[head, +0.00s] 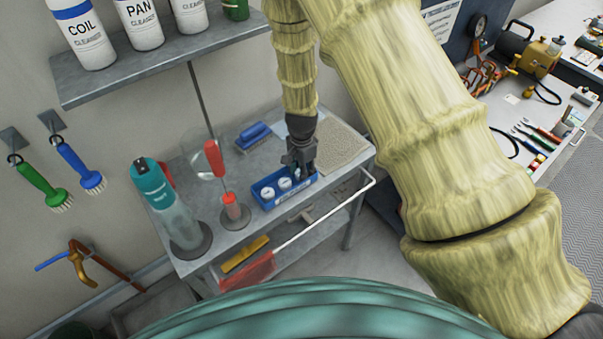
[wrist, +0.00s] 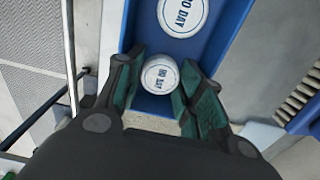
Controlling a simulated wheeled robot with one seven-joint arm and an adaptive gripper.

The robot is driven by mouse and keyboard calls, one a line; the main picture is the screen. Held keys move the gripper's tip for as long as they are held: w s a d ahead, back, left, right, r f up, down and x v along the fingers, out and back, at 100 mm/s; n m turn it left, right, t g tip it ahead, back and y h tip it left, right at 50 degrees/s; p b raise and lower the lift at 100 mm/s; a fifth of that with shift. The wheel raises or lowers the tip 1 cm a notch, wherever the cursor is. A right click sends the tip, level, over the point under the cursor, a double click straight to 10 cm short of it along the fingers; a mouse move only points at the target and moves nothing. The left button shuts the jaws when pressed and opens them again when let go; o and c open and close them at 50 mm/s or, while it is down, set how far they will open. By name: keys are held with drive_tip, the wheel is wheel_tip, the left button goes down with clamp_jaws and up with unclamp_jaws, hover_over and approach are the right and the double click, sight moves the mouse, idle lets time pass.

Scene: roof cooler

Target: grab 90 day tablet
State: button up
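A blue tray (wrist: 137,22) holds round white tablets and shows in the head view (head: 290,207) on the cart. In the wrist view one small tablet (wrist: 160,75) sits between the green finger pads of my gripper (wrist: 161,80). Both pads appear to touch its sides. Its label reads "DAY" with a blurred number that looks like 90. A larger tablet (wrist: 183,14) lies further up in the tray, its number partly cut off. In the head view my gripper (head: 301,172) is down at the tray's right end, beside two white tablets (head: 268,192).
A teal-topped bottle (head: 165,195), a red-handled tool (head: 214,158) and a blue brush (head: 254,134) stand on the cart (head: 222,243) around the tray. A beige mat (head: 343,145) lies to the right. A shelf of bottles (head: 160,62) hangs above left.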

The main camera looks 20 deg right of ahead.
drive_tip(key=c, duration=0.6)
drive_tip(key=shift+r, duration=0.15)
